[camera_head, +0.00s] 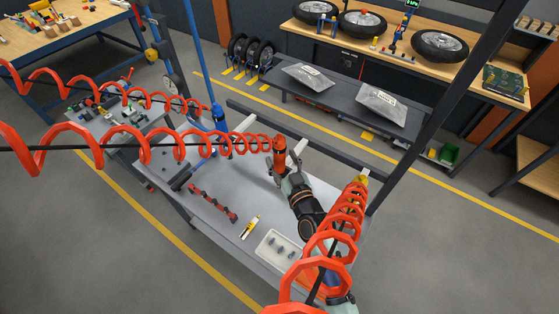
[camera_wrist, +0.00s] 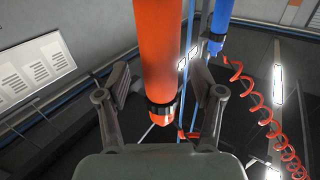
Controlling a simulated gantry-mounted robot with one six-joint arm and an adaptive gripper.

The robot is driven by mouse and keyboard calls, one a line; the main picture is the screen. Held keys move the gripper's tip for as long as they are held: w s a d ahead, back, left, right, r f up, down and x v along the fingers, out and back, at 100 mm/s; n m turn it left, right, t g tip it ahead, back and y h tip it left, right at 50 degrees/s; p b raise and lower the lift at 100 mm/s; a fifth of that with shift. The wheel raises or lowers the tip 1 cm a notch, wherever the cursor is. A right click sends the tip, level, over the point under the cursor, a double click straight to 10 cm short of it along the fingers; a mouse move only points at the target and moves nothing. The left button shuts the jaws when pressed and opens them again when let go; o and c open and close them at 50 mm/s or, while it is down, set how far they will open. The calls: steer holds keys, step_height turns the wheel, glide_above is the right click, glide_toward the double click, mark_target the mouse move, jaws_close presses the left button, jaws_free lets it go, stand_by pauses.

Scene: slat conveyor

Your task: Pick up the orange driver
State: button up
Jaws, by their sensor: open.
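The orange driver (camera_head: 279,150) hangs upright over the grey table, at the end of a red coiled hose. My gripper (camera_head: 283,176) reaches up to its lower end from the front. In the wrist view the orange driver (camera_wrist: 160,50) shows as a big orange cylinder with a black collar and an orange tip. My gripper (camera_wrist: 158,90) is open there, with one finger on each side of the driver. Neither finger clearly touches it. In the head view the fingers are too small to make out well.
Red coiled hoses cross in front of the scene. The table (camera_head: 215,182) holds a red rack (camera_head: 212,203), a yellow-and-white item (camera_head: 250,228) and a white tray (camera_head: 262,250).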

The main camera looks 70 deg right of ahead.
steer(key=shift+x, duration=0.95)
jaws_close()
steer(key=shift+r, duration=0.1)
